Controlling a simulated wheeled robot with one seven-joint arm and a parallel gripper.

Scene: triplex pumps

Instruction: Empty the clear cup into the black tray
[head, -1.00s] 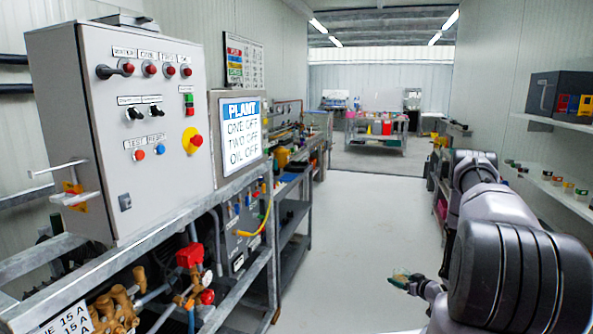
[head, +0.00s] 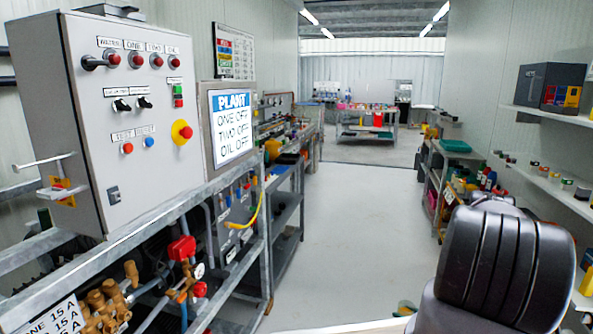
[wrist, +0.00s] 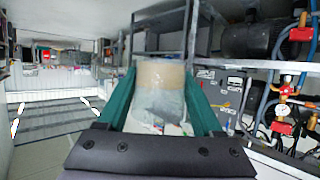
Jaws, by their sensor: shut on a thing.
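In the wrist view my gripper (wrist: 161,84) has its two green fingers shut on the clear cup (wrist: 158,103). The cup is see-through, with a tan band (wrist: 160,73) that looks like its contents. In the head view only a small part of the gripper end (head: 405,308) shows low in the picture, mostly behind my arm. I cannot make out the black tray for certain in either view.
A grey control cabinet (head: 97,165) and pipework on a metal frame stand at the left. Shelves with a green tray (head: 454,146) and bottles line the right. The light floor (head: 345,235) between is clear. A stocked table (head: 366,128) stands at the far end.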

